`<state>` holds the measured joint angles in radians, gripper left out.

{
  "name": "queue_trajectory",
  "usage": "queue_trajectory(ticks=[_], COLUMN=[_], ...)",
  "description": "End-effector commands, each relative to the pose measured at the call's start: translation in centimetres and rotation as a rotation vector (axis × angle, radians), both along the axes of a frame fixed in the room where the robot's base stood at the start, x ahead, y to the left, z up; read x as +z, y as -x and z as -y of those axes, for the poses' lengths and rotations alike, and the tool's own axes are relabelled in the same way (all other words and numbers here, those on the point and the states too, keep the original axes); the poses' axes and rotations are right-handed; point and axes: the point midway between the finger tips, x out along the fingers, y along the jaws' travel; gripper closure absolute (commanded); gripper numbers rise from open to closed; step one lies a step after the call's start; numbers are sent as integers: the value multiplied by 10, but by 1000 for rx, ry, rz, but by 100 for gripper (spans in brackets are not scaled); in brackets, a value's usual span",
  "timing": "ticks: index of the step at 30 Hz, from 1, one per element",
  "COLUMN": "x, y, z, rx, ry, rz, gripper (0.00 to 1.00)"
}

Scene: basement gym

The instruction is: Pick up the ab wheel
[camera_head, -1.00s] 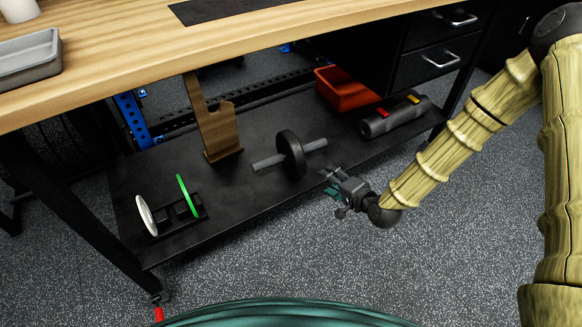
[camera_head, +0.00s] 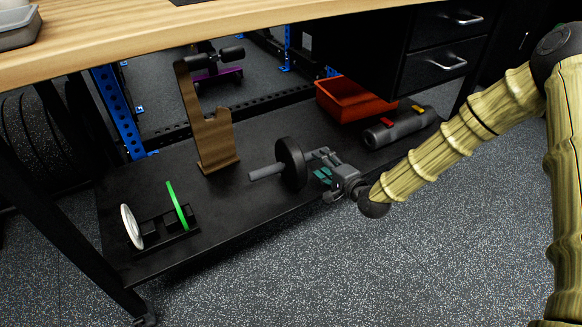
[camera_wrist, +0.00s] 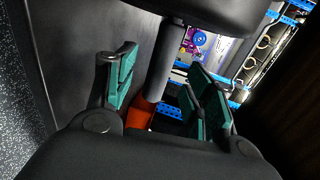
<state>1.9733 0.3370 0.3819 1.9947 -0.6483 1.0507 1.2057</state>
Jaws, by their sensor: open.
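The ab wheel (camera_head: 291,164) stands on the black lower shelf (camera_head: 245,190) in the head view, a dark wheel with a grey handle on each side. My gripper (camera_head: 320,166) is at its right side, over the right handle, which it mostly hides. In the wrist view the wheel (camera_wrist: 200,12) fills the top, and its grey handle (camera_wrist: 168,60) runs down between the open green-padded fingers of my gripper (camera_wrist: 158,85). The fingers are apart; I cannot tell whether either touches the handle.
A red-orange bin (camera_head: 352,100) and a grey roller (camera_head: 400,128) lie to the right on the shelf. A brown wooden stand (camera_head: 215,140) is behind left. A rack with a green disc (camera_head: 177,206) and a white disc (camera_head: 132,227) is at left. The wooden tabletop (camera_head: 200,35) overhangs above.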

Motion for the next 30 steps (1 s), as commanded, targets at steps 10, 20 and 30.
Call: queue_trajectory(ticks=[10,20,30], x=[-6,-10,-9], y=[-15,-43,-45], z=[-13,-34,-36], rx=[2,1,1], ry=[1,2,0], rz=[1,3,0], gripper=[47,47,60])
